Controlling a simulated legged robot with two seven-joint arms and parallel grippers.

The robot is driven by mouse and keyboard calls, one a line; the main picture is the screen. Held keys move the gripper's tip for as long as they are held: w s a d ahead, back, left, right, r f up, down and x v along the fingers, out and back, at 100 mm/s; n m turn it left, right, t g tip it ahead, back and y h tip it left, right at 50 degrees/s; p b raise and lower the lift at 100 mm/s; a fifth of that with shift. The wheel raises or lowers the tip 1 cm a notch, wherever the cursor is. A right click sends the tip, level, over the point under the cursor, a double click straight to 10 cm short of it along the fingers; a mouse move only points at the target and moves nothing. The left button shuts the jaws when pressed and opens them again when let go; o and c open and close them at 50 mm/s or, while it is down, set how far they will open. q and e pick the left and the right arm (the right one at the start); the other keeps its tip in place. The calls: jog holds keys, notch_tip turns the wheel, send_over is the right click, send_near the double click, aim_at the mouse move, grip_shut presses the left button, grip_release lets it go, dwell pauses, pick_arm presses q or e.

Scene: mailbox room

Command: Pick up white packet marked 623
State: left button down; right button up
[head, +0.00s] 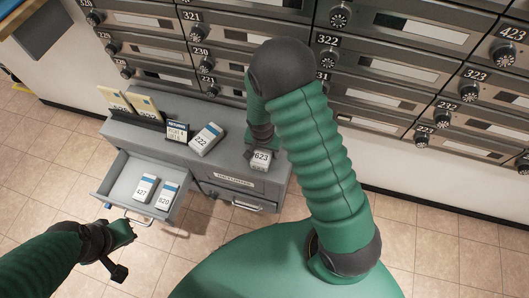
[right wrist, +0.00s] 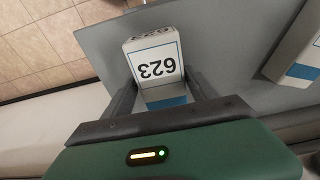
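The white packet marked 623 (head: 261,160) sits on the grey cabinet top near its right end. In the right wrist view the packet (right wrist: 153,60) shows its number upside down, with blue on the part nearer the palm. My right gripper (right wrist: 162,88) has one finger on each side of the packet. I cannot tell whether both fingers press on it. In the head view the right gripper (head: 254,150) is partly hidden by my arm. My left gripper (head: 125,253) is empty, fingers apart, in front of the open drawer.
The grey cabinet (head: 272,185) also holds a packet marked 222 (head: 206,139), a small sign (head: 177,132) and yellow envelopes (head: 143,105). Its open drawer (head: 118,178) holds packets marked 427 (head: 145,188) and 620 (head: 165,196). Mailboxes (head: 395,70) line the wall behind.

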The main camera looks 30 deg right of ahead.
jog(key=shift+a+r, duration=0.1)
jog(key=shift+a, duration=0.25)
jog(key=c, duration=0.9)
jog(key=shift+c, duration=1.2)
jog(key=shift+d, duration=0.15)
